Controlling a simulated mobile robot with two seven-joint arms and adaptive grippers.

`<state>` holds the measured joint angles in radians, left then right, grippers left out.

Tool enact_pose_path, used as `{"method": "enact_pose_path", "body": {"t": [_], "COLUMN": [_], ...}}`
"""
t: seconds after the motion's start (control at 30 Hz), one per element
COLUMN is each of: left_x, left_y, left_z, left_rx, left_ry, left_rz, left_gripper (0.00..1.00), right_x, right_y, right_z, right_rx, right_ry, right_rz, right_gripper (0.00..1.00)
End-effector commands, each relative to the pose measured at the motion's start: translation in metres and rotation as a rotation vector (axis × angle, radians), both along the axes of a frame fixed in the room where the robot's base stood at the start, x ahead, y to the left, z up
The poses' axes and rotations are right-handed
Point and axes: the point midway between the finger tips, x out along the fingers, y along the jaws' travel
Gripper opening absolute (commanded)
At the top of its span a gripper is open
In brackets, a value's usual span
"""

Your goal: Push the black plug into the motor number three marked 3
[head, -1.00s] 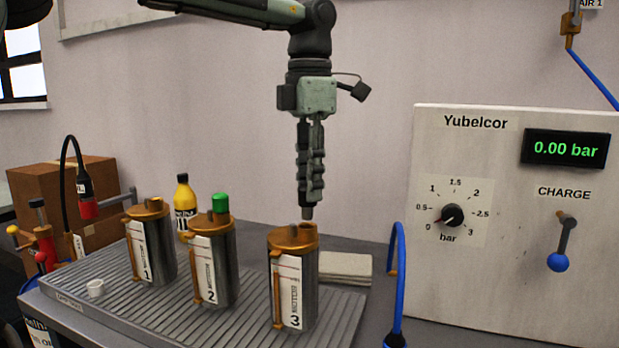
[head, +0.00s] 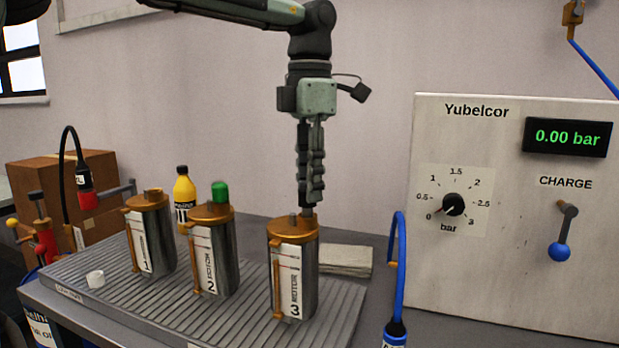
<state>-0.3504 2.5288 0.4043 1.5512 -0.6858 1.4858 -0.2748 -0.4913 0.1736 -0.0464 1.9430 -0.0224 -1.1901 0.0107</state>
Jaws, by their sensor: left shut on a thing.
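Motor 3 (head: 293,275), a metal cylinder with a copper-coloured lid and a white label marked 3, stands upright on the ribbed tray. My left gripper (head: 310,200) points straight down over its lid and is shut. The black plug (head: 307,211) is in its fingertips, mostly hidden by them. The plug's lower end is at the lid's opening, seeming to touch it or enter it; how deep it sits cannot be told. My right gripper is not in view.
Motor 2 (head: 214,265), with a green cap (head: 220,192), and motor 1 (head: 157,240) stand to the left on the ribbed tray (head: 240,318). A yellow bottle (head: 184,195) stands behind. A blue hose (head: 399,260) and the gauge panel (head: 480,265) are on the right.

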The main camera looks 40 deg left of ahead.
Motion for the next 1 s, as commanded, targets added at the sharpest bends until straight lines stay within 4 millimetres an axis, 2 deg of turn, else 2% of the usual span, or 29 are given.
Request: {"method": "enact_pose_path", "body": {"t": [0.57,0.6,0.7,0.8,1.0], "left_x": [0.000,0.000,0.000,0.000,0.000], "left_y": [0.000,0.000,0.000,0.000,0.000], "left_z": [-0.016,-0.016,-0.015,-0.015,-0.015], "left_rx": [0.000,0.000,0.000,0.000,0.000], "left_ry": [0.001,0.001,0.001,0.001,0.000], "left_rz": [0.000,0.000,0.000,0.000,0.000], "left_gripper": [0.00,0.25,0.38,0.48,0.48], "right_x": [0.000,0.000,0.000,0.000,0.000], "right_y": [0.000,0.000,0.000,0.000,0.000], "right_z": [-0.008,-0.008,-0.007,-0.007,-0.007], "right_rx": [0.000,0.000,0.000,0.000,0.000], "right_ry": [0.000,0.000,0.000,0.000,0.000], "right_rz": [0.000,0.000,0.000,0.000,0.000], "right_gripper": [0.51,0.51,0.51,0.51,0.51]}}
